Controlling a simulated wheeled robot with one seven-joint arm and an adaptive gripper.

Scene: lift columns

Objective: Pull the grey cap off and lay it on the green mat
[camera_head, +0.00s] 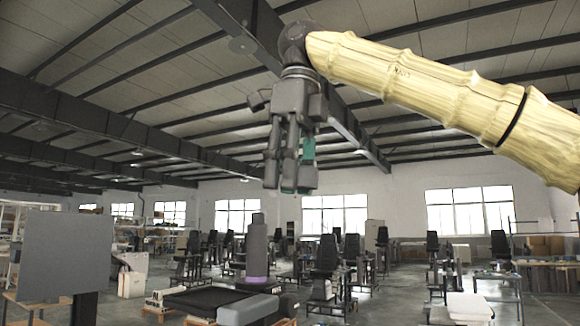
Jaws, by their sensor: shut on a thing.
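My gripper (289,186) hangs fingers down at the upper middle of the head view, high in front of the hall. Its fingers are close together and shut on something. What is between them is small and dark, and I cannot tell whether it is the grey cap. A teal patch (307,150) shows on the right side of the gripper. I cannot make out the green mat in this view.
A grey upright panel (68,256) stands at the left. A dark column with a purple band (257,279) stands behind a low black platform (208,302). Several chairs and benches fill the floor behind. The air around my gripper is clear.

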